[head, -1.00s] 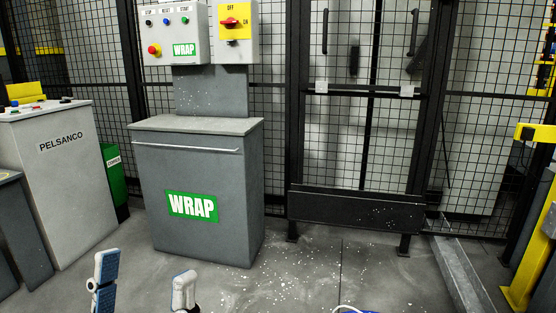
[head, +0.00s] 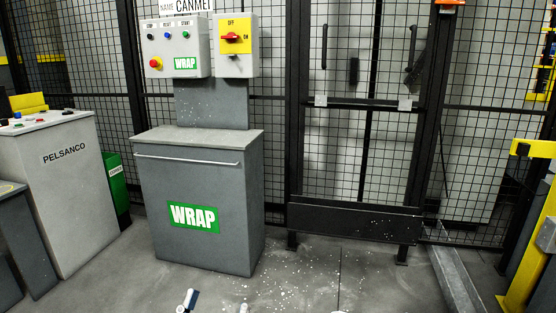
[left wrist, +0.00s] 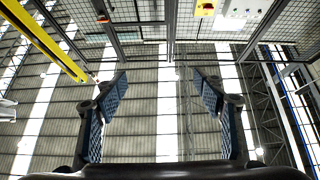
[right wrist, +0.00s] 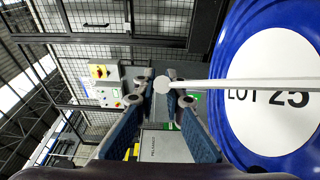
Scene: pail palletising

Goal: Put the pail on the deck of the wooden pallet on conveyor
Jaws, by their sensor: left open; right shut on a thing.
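The blue pail (right wrist: 235,30) shows at the right of the right wrist view, with a white round face marked LOT 25. Its white handle (right wrist: 225,85) runs from the pail in between the fingers of my right gripper (right wrist: 162,98), which is shut on it. My left gripper (left wrist: 158,85) is open and empty in the left wrist view, fingers wide apart. In the head view only the tips of the left gripper (head: 215,304) show at the bottom edge. The wooden pallet and the conveyor are not in view.
A grey WRAP cabinet (head: 205,200) with control boxes stands ahead, before a black mesh fence (head: 345,160). A PELSANCO console (head: 60,190) is at left. A yellow post (head: 530,230) stands at right. The floor between is clear, with white specks.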

